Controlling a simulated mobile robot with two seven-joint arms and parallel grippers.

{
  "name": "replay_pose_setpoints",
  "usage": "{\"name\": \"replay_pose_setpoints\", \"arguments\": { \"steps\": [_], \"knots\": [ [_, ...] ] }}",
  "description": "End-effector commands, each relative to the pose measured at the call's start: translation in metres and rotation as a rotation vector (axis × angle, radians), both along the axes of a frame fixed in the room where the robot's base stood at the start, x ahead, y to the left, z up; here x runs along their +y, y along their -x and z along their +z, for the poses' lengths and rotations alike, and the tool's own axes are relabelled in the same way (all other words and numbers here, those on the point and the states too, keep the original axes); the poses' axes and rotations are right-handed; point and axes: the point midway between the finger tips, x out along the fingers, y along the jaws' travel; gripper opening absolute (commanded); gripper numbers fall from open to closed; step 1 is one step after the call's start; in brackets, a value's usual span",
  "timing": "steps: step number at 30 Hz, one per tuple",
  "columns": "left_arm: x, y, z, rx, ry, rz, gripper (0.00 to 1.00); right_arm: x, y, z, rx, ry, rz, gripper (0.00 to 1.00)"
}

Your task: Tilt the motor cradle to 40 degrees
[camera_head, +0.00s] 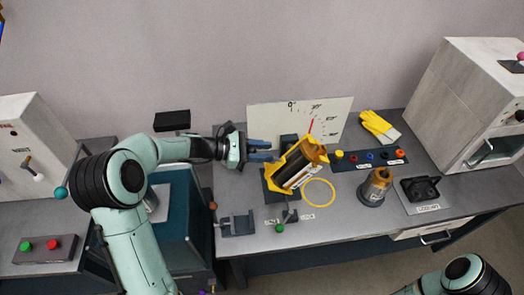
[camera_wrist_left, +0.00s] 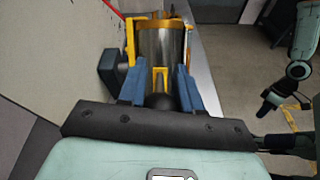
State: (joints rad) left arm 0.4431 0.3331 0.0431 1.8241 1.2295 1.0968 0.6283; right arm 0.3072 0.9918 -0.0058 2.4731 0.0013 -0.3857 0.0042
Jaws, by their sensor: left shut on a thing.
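The yellow motor cradle (camera_head: 313,151) holds a dark and silver motor (camera_head: 294,169) and sits tilted, its right end higher, on a dark base. Behind it stands a white angle board (camera_head: 262,118) with small degree marks and a red line (camera_head: 310,126); the exact reading is too small to tell. My left gripper (camera_head: 264,151) is at the cradle's left side. In the left wrist view its blue fingers (camera_wrist_left: 160,88) are on both sides of a yellow part of the cradle, with the motor (camera_wrist_left: 160,43) just beyond. A green-knobbed lever (camera_head: 280,228) is in front of the base.
A yellow ring (camera_head: 319,192) lies right of the cradle. A grey and orange part (camera_head: 376,187), a black fixture (camera_head: 419,189), a connector strip (camera_head: 370,159) and gloves (camera_head: 379,126) are farther right. A clamp-like grey block (camera_head: 237,224) is at the front left.

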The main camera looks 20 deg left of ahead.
Motion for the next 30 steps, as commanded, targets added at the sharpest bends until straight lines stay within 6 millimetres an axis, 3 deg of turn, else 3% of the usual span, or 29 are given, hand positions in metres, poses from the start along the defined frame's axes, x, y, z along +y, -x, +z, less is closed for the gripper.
{"name": "replay_pose_setpoints", "arguments": {
  "steps": [8,9,10,22,30],
  "knots": [
    [-0.005,0.000,0.000,0.001,0.005,-0.008,0.00,0.000,0.000,0.000,0.000,0.000,0.000,0.00],
    [-0.005,0.000,0.000,0.001,0.005,-0.008,0.47,0.000,0.000,0.000,0.000,0.000,0.000,0.00],
    [-0.004,0.000,0.000,0.001,0.005,-0.008,0.56,0.000,0.000,0.000,0.000,0.000,0.000,0.00],
    [0.005,0.003,0.001,0.001,0.001,-0.001,0.57,0.000,0.001,-0.001,0.001,0.000,0.000,0.00],
    [0.048,0.030,0.015,-0.001,-0.002,0.002,0.57,0.000,0.007,-0.008,0.009,0.000,0.000,0.00]
  ]
}}
